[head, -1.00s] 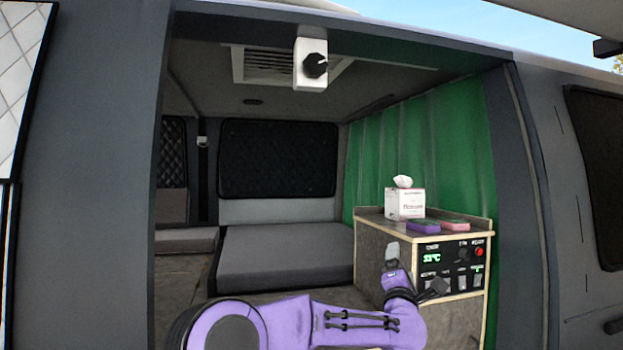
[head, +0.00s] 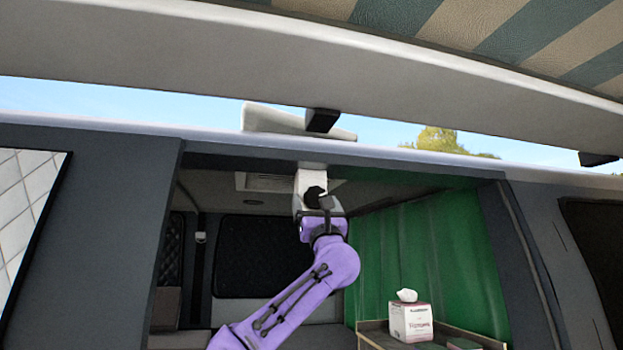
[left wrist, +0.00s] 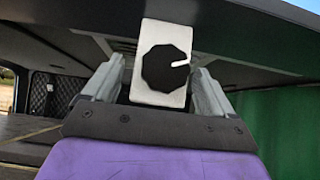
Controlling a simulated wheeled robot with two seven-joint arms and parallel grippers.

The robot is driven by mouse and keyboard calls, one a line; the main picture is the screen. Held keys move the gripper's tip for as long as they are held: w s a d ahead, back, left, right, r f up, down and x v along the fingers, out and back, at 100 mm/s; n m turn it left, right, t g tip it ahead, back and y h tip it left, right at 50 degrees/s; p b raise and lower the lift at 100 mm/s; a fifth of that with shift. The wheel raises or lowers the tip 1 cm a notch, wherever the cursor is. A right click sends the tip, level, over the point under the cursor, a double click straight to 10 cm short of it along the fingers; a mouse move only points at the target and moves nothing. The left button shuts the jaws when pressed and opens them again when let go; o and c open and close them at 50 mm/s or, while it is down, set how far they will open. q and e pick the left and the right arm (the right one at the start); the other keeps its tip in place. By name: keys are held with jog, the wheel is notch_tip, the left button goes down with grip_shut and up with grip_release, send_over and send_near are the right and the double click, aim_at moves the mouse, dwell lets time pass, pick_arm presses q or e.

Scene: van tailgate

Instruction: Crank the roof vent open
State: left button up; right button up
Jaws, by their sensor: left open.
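A white box (head: 309,178) hangs at the top edge of the van opening. It carries a black many-sided knob (head: 314,195), partly covered by my left gripper in the head view. In the left wrist view the knob (left wrist: 165,68) faces me, its white mark pointing right and slightly up. My left gripper (left wrist: 158,66) is open, with one finger on each side of the white box and knob; contact cannot be told. The slatted ceiling vent (head: 265,182) shows behind the box. A pale wedge-shaped piece (head: 270,119) sits on the roof. My right gripper is out of view.
A striped awning (head: 480,40) and its pale beam (head: 400,85) span above the van. The van's roof edge (head: 400,160) lies just above the box. A green curtain (head: 430,255) hangs at right, and a tissue box (head: 410,320) stands on the cabinet below.

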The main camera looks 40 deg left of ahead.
pick_arm(q)
jog(key=shift+w+a+r, duration=0.2)
jog(key=shift+a+r, duration=0.05)
jog(key=shift+r, duration=0.2)
jog(key=shift+w+f, duration=0.1)
jog(key=shift+w, duration=0.1)
jog(key=c, duration=1)
jog(key=shift+c, duration=0.2)
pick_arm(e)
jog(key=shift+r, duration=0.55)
pick_arm(q)
jog(key=shift+m+t+h, duration=0.3)
jog(key=shift+m, duration=0.2)
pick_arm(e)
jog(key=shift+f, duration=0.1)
